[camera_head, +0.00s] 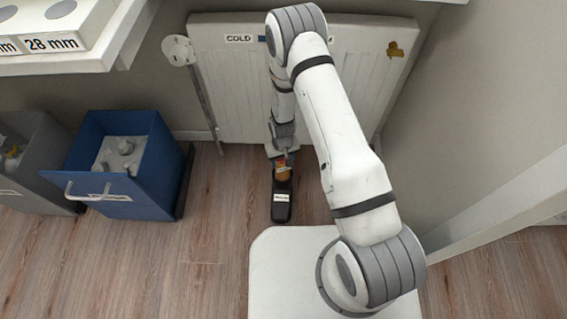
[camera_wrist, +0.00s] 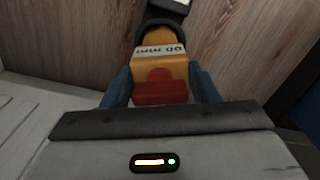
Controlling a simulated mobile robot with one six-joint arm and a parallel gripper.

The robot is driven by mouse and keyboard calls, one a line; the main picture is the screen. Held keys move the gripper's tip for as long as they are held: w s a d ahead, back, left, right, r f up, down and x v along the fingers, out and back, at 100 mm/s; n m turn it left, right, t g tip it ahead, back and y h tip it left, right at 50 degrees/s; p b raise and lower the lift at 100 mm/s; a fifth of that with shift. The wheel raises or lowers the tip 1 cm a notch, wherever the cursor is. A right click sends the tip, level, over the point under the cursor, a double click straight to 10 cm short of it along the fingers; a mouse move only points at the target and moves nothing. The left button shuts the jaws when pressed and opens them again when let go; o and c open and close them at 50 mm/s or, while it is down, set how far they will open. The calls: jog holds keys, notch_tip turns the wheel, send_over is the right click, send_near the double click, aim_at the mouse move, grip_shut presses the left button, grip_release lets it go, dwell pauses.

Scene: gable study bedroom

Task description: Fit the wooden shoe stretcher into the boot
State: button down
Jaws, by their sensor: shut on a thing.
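The boot (camera_head: 281,206) is black with a white label and lies on the wood floor in front of the radiator. In the wrist view its dark opening (camera_wrist: 149,23) shows at the top. The wooden shoe stretcher (camera_wrist: 158,66) is orange-yellow with a pale label ending in "mm" and a red part near me. My gripper (camera_wrist: 160,92) is shut on it, with blue fingers on both sides. The stretcher's far end is at the boot's opening and partly hidden by its dark rim; I cannot tell how deep it sits. In the head view the stretcher (camera_head: 284,173) shows at the boot's far end.
A white radiator (camera_head: 235,85) marked "COLD" stands close behind my gripper. A blue bin (camera_head: 150,190) and a grey bin (camera_head: 45,150) stand at left. A white shelf (camera_head: 70,62) is at upper left. Bare floor lies between the blue bin and the boot.

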jog(key=shift+f, duration=0.95)
jog(key=shift+f+b, duration=0.25)
jog(key=shift+b, duration=0.05)
jog(key=c, duration=0.5)
grip_release()
jog(key=shift+r, duration=0.1)
